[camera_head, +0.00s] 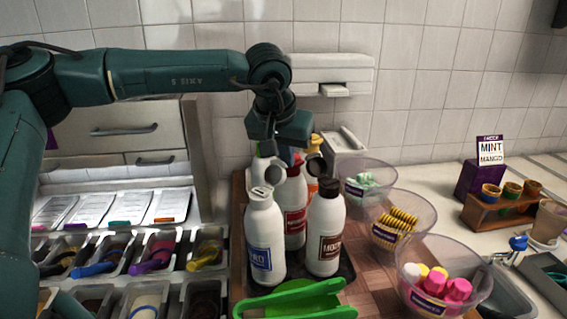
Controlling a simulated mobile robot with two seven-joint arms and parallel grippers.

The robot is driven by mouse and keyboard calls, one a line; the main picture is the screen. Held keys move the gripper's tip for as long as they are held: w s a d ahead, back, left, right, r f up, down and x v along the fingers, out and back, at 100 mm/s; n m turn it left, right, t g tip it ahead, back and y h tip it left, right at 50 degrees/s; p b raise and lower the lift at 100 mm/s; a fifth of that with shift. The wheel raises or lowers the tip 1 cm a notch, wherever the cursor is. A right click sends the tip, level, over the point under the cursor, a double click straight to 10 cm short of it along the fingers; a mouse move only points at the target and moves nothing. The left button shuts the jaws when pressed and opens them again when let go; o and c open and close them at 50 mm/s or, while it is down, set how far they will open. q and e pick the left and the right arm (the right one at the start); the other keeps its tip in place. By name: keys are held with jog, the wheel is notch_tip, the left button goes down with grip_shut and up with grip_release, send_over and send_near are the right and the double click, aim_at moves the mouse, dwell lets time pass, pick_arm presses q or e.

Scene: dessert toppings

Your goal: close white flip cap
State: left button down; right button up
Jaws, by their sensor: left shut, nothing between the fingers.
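A white bottle (265,240) with a blue label stands upright at the front left of a group of bottles. Its white flip cap (261,191) is at the top; the lid seems raised, but my gripper partly covers it. My left gripper (291,168) reaches down from above, shut and empty, close over the bottle tops, just right of this cap. Whether it touches the cap cannot be told. My right gripper is out of view.
A brown-capped mocha bottle (325,236) and a red-labelled bottle (294,215) stand close by on a black tray (345,268). Clear topping bowls (432,250) stand right; topping bins (150,255) sit left.

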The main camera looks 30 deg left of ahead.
pick_arm(q)
notch_tip(320, 180, up, 8)
jog(key=p, duration=0.4)
jog(key=shift+p, duration=0.35)
jog(key=shift+w+f, duration=0.1)
